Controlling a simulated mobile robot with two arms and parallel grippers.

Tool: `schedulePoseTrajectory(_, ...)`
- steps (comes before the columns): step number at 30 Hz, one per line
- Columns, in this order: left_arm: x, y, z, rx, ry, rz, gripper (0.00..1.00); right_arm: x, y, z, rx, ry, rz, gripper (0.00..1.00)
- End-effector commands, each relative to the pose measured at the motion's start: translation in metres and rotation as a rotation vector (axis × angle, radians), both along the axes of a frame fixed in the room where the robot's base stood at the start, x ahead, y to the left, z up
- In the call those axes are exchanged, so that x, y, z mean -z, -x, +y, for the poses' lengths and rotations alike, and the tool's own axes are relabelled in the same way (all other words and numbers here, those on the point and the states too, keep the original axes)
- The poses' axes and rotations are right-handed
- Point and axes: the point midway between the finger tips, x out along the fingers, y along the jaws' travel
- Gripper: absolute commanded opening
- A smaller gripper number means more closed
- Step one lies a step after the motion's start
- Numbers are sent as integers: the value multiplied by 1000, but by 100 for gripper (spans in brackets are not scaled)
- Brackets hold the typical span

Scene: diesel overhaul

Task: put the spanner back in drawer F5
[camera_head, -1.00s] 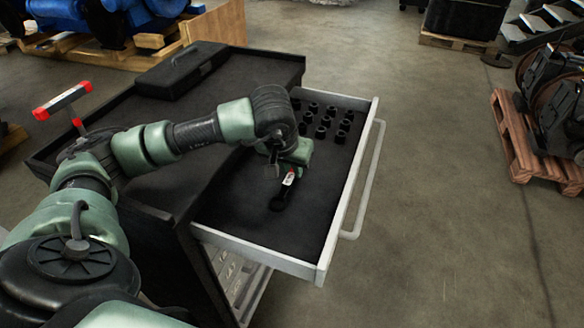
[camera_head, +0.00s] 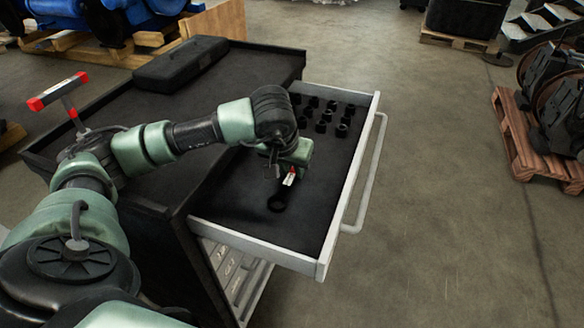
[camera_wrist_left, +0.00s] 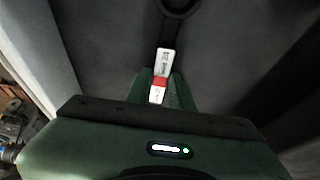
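The spanner (camera_head: 278,203) is dark, with a ring end and a white-and-red label. It is over the dark floor of the open drawer (camera_head: 230,229), ring end toward the drawer's front-left; I cannot tell if it touches the floor. My left gripper (camera_head: 287,172) is low inside the drawer, at the label end of the spanner. In the left wrist view the spanner's label (camera_wrist_left: 165,62) runs between the two green fingers (camera_wrist_left: 160,88), which look closed on it. The ring is partly cut off at the top there. My right gripper is not in view.
Several black sockets (camera_head: 322,127) stand at the drawer's far end. The drawer's pale rim and handle (camera_head: 369,180) face right. A black case (camera_head: 180,65) lies on the cabinet top (camera_head: 240,64). A wooden pallet (camera_head: 520,150) is at the far right, with clear floor between.

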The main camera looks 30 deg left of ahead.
Motion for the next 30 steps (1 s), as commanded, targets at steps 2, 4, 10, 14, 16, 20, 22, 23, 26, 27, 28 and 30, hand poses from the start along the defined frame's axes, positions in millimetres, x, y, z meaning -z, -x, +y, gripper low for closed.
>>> schedulePoseTrajectory(2,-1,0,0,0,0,0,43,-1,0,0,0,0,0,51)
schedulePoseTrajectory(4,-1,0,0,0,0,0,43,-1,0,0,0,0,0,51)
schedulePoseTrajectory(10,0,1,0,0,0,3,43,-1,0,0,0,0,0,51)
schedulePoseTrajectory(14,-6,3,-1,0,0,1,43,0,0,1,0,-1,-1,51)
schedulePoseTrajectory(16,-16,6,-2,1,0,-2,43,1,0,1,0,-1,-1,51)
schedulePoseTrajectory(20,-37,14,-4,0,0,-4,43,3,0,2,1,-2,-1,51)
schedulePoseTrajectory(22,-48,19,-5,0,-1,-4,43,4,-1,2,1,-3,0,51)
schedulePoseTrajectory(23,-52,21,-5,1,0,-3,43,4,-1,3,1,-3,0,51)
schedulePoseTrajectory(26,-64,26,-6,0,0,-2,43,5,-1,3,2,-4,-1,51)
schedulePoseTrajectory(27,-67,28,-7,0,0,-2,43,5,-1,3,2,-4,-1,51)
schedulePoseTrajectory(28,-69,28,-7,0,0,-1,43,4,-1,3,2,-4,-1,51)
schedulePoseTrajectory(30,-76,30,-7,0,1,0,43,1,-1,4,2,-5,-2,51)
